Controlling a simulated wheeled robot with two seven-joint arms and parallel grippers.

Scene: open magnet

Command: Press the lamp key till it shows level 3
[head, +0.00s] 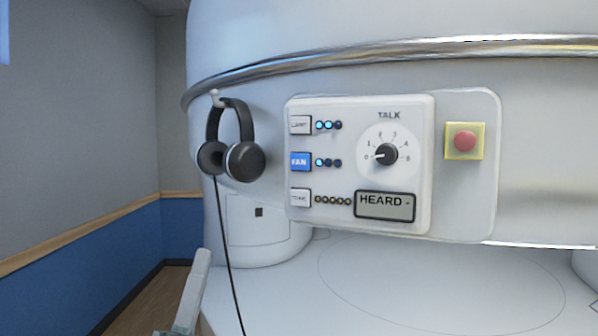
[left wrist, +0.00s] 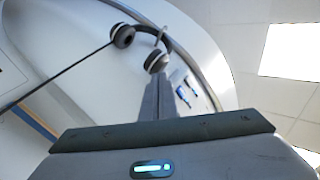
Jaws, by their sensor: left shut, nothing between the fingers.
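The lamp key (head: 300,125) is a white key at the top left of the control panel (head: 345,212). Of the three small lamp lights (head: 328,125) beside it, the left two look lit bright blue and the right one dark. My left gripper (head: 203,257) is shut and empty, pointing up at the lower left of the head view, below and left of the panel and apart from the key. Its shut fingers (left wrist: 162,82) also show in the left wrist view, partly covering the panel. My right gripper is not in view.
Black headphones (head: 243,160) hang on a hook left of the panel, their cord running down near my left gripper. The blue fan key (head: 300,161) and white tone key (head: 300,197) sit below the lamp key. A dial (head: 386,154), display (head: 385,206) and red button (head: 465,140) lie right.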

